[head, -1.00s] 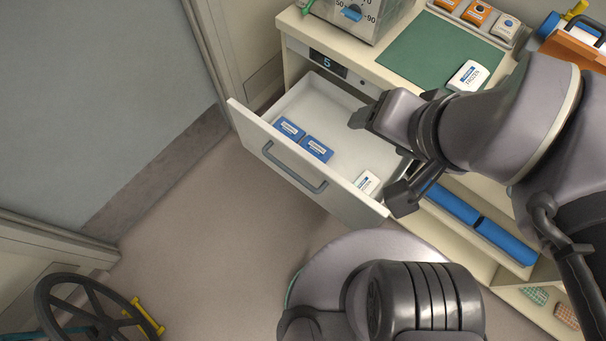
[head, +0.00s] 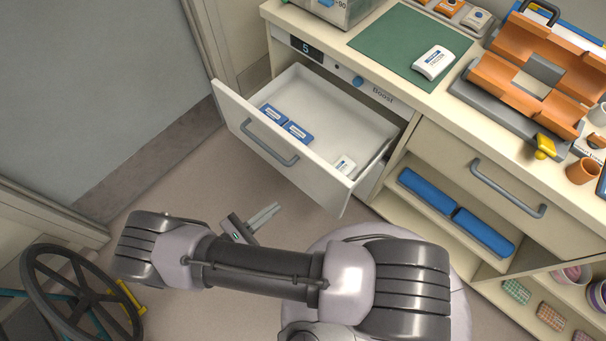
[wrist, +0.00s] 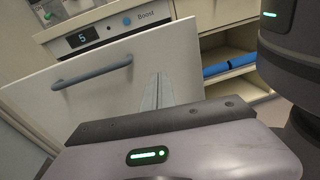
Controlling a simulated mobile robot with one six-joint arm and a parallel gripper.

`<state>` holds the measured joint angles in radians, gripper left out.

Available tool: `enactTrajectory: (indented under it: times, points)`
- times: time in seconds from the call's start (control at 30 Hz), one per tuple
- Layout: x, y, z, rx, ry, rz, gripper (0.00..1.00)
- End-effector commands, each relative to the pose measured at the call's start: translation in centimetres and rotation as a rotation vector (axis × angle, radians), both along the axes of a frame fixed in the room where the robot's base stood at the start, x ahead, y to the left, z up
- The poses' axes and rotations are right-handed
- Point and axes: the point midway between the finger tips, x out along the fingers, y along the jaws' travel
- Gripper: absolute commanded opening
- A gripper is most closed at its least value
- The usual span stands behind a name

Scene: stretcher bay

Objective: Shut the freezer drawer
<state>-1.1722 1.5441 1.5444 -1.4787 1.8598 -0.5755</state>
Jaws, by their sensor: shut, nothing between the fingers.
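The freezer drawer (head: 225,105) is pulled out of the cabinet, under the display that reads 5. Inside it are two blue packs (head: 285,124) and one white pack (head: 345,165). Its grey bar handle (head: 270,142) is on the front panel. My gripper (head: 276,209) is in front of the drawer, below and apart from the front panel in the head view, with its fingers together and empty. In the wrist view the drawer front (wrist: 110,85) fills the middle, and the fingertips (wrist: 157,78) point at it, right of the handle. Whether they touch it I cannot tell.
A wheel (head: 75,290) stands at lower left. Floor left of the drawer is clear.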

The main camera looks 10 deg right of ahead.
Motion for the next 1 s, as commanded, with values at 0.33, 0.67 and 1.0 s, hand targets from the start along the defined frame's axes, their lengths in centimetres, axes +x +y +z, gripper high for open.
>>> enactTrajectory:
  times: [0.33,0.67,1.0]
  points:
    - [0.9,-2.9,-2.5,-0.093,0.014,0.104,0.00]
    - [4.9,-8.9,-2.6,-0.090,0.014,0.101,0.00]
    - [7.1,-11.9,-2.4,-0.089,0.011,0.104,0.00]
